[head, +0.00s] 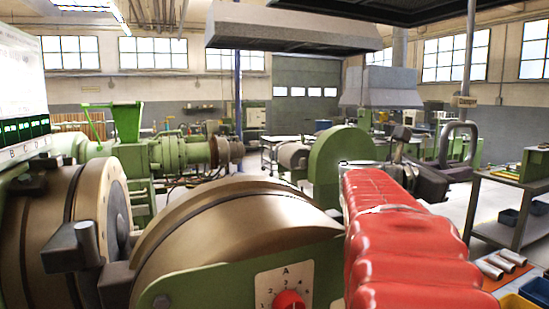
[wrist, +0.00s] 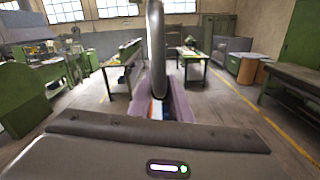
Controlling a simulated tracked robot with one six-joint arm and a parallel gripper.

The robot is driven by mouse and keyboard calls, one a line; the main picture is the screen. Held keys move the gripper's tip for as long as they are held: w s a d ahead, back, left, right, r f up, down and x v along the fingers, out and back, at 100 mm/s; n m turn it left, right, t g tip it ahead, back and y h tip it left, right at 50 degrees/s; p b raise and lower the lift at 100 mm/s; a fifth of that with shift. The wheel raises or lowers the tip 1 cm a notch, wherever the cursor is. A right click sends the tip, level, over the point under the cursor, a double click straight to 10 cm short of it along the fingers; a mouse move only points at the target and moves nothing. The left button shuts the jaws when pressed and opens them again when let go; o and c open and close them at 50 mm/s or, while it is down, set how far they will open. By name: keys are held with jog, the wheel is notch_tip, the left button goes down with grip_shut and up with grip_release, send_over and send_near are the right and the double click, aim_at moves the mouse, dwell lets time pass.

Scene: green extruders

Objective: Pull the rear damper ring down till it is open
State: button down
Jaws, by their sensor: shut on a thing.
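The damper ring (head: 473,142) is a grey rounded loop hanging upright at the right of the head view, on a thin rod with a small sign above it. In the wrist view the ring (wrist: 157,45) shows nearly edge-on, as a tall dark loop straight ahead. My gripper (head: 452,173) is at the bottom of the ring and shut on it. In the wrist view my gripper (wrist: 158,103) is at the ring's lower end; the exact contact is partly hidden by the gripper body. My red-sleeved arm covers part of the head view.
A brown and green machine with a red dial (head: 289,302) stands close in front. A dark hood (head: 390,10) hangs overhead. A grey shelf cart (head: 515,195) with bins stands at the right. Open floor (wrist: 225,110) with a yellow line lies beyond the gripper.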

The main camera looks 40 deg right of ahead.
jog(key=c, duration=1.6)
grip_release()
jog(key=shift+c, duration=0.2)
jog(key=shift+a, duration=0.1)
jog(key=v, duration=0.7)
jog(key=shift+a, duration=0.2)
